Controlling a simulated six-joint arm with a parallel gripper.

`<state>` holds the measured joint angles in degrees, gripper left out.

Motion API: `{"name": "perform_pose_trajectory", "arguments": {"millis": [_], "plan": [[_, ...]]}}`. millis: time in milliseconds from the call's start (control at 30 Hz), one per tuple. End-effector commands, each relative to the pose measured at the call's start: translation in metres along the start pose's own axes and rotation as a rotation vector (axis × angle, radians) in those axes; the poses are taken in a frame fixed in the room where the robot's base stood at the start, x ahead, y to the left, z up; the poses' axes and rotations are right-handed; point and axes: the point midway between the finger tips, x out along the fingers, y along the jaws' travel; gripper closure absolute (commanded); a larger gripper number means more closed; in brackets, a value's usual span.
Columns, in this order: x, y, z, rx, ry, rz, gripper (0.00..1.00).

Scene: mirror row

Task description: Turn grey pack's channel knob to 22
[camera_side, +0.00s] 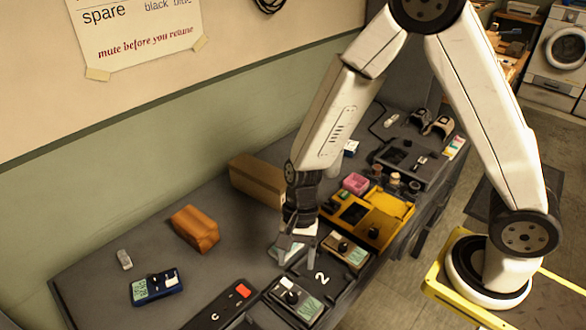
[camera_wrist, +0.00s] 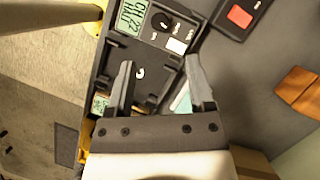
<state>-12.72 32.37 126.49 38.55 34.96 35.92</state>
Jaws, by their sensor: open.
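A grey pack (camera_side: 296,301) with a black knob and a green display sits in a dark bay at the front of the bench. In the wrist view this pack (camera_wrist: 150,35) is cut by the top edge. Its display (camera_wrist: 132,17) appears to read CH 22, with a second line I cannot read surely. Its black channel knob (camera_wrist: 161,22) and a white part are beside the display. My gripper (camera_side: 296,247) is open and empty, behind the pack and apart from its knob. Both fingers (camera_wrist: 162,85) show in the wrist view.
Another pack with a knob (camera_side: 346,250) sits right of the gripper. A pale item (camera_wrist: 181,101) lies beneath the jaws. A yellow case (camera_side: 395,208), blue pack (camera_side: 156,288), orange block (camera_side: 194,229) and red-buttoned unit (camera_side: 222,308) stand around.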

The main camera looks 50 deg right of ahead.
Motion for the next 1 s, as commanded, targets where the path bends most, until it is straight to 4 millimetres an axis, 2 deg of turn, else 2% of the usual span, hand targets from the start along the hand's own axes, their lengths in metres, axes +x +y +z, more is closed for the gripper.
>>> {"name": "perform_pose_trajectory", "arguments": {"millis": [467, 1000], "plan": [[0.011, -0.001, 0.003, 0.009, -0.007, 0.002, 0.31], [0.063, 0.0, 0.003, 0.007, -0.007, 0.001, 0.31]]}}
